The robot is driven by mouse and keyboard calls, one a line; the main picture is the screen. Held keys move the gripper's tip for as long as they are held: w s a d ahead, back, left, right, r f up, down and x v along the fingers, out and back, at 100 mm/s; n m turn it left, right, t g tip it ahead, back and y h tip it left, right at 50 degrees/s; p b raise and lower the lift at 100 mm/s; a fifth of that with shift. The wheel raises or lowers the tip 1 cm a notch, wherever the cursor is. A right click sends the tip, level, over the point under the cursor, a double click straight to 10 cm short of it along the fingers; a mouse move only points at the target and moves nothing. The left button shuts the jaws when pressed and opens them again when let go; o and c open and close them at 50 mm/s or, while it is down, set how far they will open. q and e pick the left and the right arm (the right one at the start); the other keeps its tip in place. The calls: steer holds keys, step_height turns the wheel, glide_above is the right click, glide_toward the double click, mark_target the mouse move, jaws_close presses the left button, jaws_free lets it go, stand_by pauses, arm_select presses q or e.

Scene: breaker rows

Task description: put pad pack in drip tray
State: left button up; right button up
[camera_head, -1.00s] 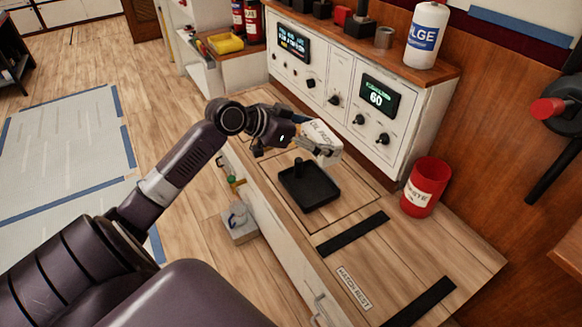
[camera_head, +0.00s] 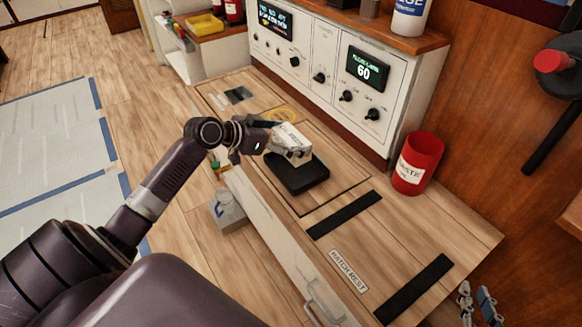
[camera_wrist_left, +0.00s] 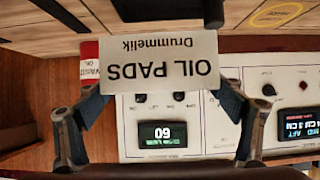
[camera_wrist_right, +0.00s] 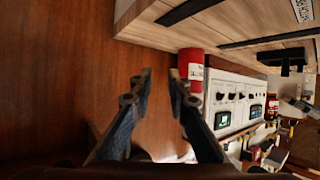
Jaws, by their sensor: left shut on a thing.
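The pad pack (camera_head: 290,142) is a white box; its "OIL PADS" label shows upside down in the left wrist view (camera_wrist_left: 163,68). My left gripper (camera_head: 274,143) is shut on it, with a finger at each side in the left wrist view (camera_wrist_left: 158,100). The pack is tilted, over the back left part of the black drip tray (camera_head: 300,178) and hiding some of it. I cannot tell whether pack and tray touch. My right gripper (camera_head: 476,301) is at the lower right, away from the tray; its fingers stand apart and empty in the right wrist view (camera_wrist_right: 159,80).
The tray lies on a wooden counter (camera_head: 440,222) beneath a white instrument panel (camera_head: 318,72). A red waste bin (camera_head: 418,165) stands right of the tray. Dark strips and a "HATCH REST" label (camera_head: 348,271) lie in front.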

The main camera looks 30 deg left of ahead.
arm_select(q)
step_height(320, 180, down, 7)
steer(key=shift+r+b, duration=0.2)
steer(key=shift+b, duration=0.75)
step_height(320, 180, down, 4)
steer(key=shift+r+b, duration=0.2)
steer(key=shift+b, duration=0.4)
arm_select(e)
step_height(320, 180, up, 18)
steer(key=w+a+t+y, duration=0.1)
steer(key=a+t+y, duration=0.1)
steer(key=t, duration=0.7)
steer(key=shift+w+a+y, duration=0.35)
steer(key=shift+a+y, duration=0.05)
steer(key=shift+y, duration=0.2)
arm_select(q)
steer(key=shift+f, duration=0.1)
steer(key=shift+f, duration=0.1)
steer(key=o, duration=1.1)
steer(key=shift+o, duration=0.2)
arm_select(e)
steer(key=shift+s+r+t, duration=0.2)
steer(key=shift+r+t, duration=0.2)
steer(key=shift+r, duration=0.1)
